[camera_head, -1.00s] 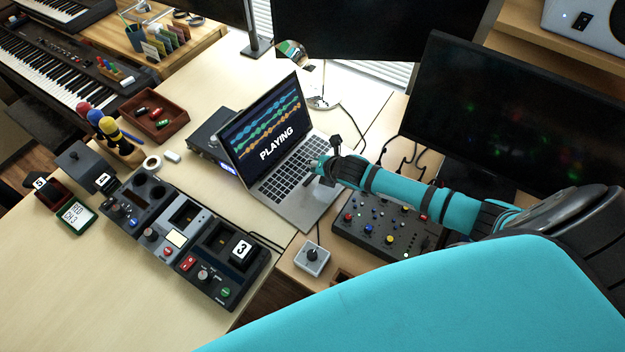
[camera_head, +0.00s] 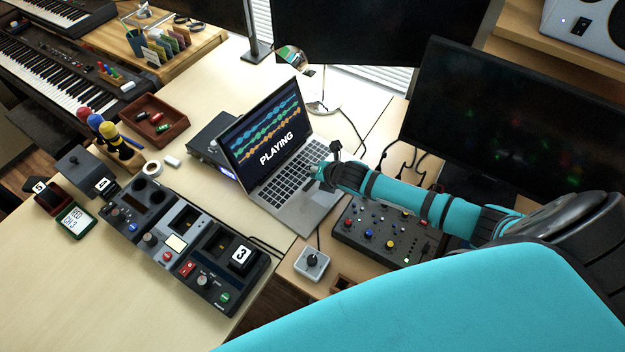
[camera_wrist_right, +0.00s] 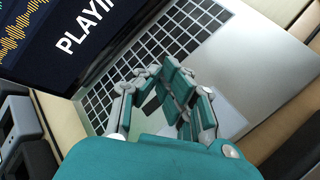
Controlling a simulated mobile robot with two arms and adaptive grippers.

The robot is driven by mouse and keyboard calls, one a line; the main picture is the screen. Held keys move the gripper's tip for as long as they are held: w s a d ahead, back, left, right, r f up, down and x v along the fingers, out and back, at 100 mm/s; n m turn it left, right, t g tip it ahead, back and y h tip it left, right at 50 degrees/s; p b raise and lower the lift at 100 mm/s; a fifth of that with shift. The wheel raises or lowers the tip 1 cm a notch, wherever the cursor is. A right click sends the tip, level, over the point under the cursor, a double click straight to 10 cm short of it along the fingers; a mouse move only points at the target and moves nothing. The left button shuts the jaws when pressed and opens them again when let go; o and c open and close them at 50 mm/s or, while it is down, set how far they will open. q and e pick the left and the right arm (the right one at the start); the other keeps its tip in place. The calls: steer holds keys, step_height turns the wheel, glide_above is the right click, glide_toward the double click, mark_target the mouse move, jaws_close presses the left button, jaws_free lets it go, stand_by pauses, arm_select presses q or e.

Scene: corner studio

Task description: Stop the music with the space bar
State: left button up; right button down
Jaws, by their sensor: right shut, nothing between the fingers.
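The open laptop (camera_head: 300,215) stands on the desk, and its screen (camera_head: 268,135) reads "PLAYING" over coloured waveforms. The keyboard (camera_head: 290,180) also shows in the right wrist view (camera_wrist_right: 175,40). My right gripper (camera_head: 318,172) is over the right part of the laptop, near the keyboard's edge. In the right wrist view my right gripper (camera_wrist_right: 150,85) is shut and empty, fingers pointing down at the near key rows and touchpad. The fingers hide part of the near keys, including the space bar area; I cannot tell whether they touch. My left gripper is not in view.
A mixer with knobs (camera_head: 385,232) lies right of the laptop, under my right arm. A small grey knob box (camera_head: 312,262) sits in front. A row of dark control modules (camera_head: 185,235) stands left. A monitor (camera_head: 520,125) stands behind my arm. The front-left desk is clear.

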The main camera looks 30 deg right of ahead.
stand_by(0.4)
steer(key=shift+f, duration=0.45)
steer(key=shift+f+b, duration=0.25)
steer(key=shift+b, duration=0.1)
stand_by(0.4)
steer(key=shift+r+p, duration=0.75)
steer(key=shift+p, duration=0.05)
step_height(320, 180, up, 6)
steer(key=p, duration=0.6)
